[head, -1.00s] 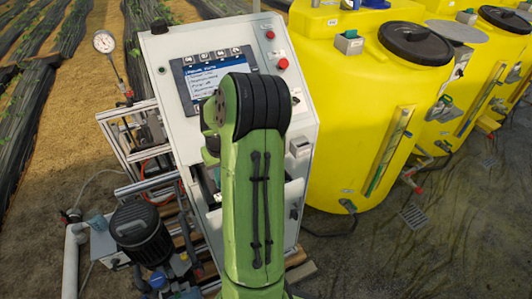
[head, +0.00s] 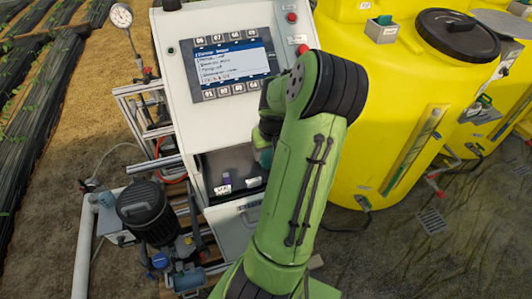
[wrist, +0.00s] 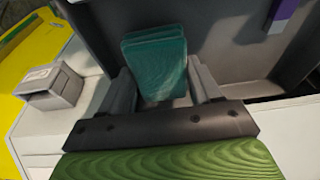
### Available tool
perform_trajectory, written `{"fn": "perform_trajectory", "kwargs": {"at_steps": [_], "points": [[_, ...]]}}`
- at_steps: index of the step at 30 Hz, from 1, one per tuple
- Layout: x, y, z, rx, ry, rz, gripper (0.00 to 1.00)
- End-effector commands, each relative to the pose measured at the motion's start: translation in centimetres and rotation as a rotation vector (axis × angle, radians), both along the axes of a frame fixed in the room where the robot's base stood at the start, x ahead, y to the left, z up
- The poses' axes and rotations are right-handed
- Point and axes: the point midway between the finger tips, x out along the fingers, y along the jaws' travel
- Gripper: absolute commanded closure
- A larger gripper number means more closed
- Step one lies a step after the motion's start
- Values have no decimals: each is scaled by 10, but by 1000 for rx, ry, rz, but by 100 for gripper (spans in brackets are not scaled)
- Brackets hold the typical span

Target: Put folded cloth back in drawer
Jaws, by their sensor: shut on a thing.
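The folded cloth (wrist: 155,65) is teal and shows in the wrist view between the two grey fingers of my gripper (wrist: 162,88). My gripper is shut on it. Beyond the cloth is the grey inside of the open drawer (wrist: 240,88). I cannot tell whether the cloth touches the drawer. In the head view the open drawer (head: 205,165) is a dark recess below the screen of the white cabinet. My green arm covers its right part and hides most of my gripper and the cloth there.
A purple-and-white item (head: 225,184) lies in the drawer, with a small pale item (head: 253,182) to its right. A light grey box (wrist: 52,88) sits at left in the wrist view. The yellow tank (head: 375,110) stands close to the cabinet's right; a black pump (head: 145,210) is at lower left.

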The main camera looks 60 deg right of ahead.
Motion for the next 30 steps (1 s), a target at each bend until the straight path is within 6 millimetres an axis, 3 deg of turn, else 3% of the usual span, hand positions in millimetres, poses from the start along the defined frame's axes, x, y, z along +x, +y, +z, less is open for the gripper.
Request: {"fn": "perform_trajectory", "kwargs": {"at_steps": [1,3,14,15,19,30], "points": [[-3,0,-12,0,0,-1,66],[-6,0,-17,-1,-1,-1,66],[-7,0,-18,-1,0,0,66],[-7,0,-18,-1,0,0,34],[-7,0,-17,-1,0,0,14],[-8,0,-8,-4,0,-2,12]]}}
